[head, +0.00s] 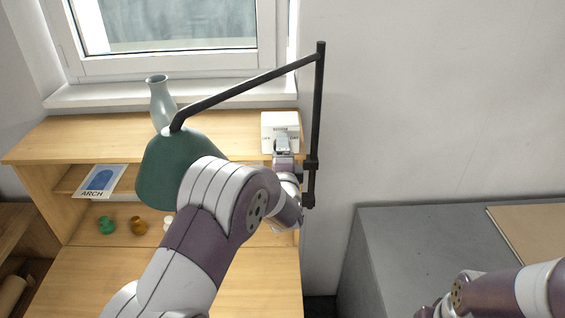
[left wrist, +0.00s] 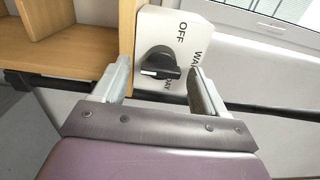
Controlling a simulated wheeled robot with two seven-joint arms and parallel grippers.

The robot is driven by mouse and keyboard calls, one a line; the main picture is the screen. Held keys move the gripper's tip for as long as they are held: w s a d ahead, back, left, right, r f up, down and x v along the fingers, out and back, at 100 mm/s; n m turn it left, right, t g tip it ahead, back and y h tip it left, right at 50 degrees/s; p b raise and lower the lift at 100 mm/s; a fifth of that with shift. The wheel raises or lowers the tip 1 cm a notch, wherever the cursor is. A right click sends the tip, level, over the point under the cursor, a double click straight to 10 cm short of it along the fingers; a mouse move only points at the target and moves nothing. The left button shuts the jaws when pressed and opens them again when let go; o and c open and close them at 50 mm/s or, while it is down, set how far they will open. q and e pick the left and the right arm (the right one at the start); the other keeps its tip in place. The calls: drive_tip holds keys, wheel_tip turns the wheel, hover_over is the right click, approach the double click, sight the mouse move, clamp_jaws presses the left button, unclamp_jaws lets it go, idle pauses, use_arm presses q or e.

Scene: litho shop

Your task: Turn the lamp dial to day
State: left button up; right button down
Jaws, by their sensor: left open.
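The lamp dial is a black knob (left wrist: 160,65) on a white box (left wrist: 184,28) marked OFF, with WA and AY partly showing. A white mark on the knob points toward the left of the wrist picture, not at any lettering I can read. My left gripper (left wrist: 158,84) is open, its two fingers apart on either side of the knob in that view; I cannot tell whether they touch it. In the head view the box (head: 283,120) stands at the desk's back right, and my left gripper (head: 282,146) covers its lower part. The lamp has a green shade (head: 160,165).
The lamp's black arm (head: 245,88) and upright post (head: 318,110) stand close beside my left gripper. A grey-blue vase (head: 160,100), an ARCH card (head: 100,181) and small green (head: 106,225) and ochre (head: 138,225) pieces are at the desk. A grey cabinet (head: 400,240) stands right.

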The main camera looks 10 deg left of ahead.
use_arm(q)
drive_tip(key=b+v, duration=0.4)
drive_tip(key=v, duration=0.8)
drive_tip(key=shift+s, duration=0.15)
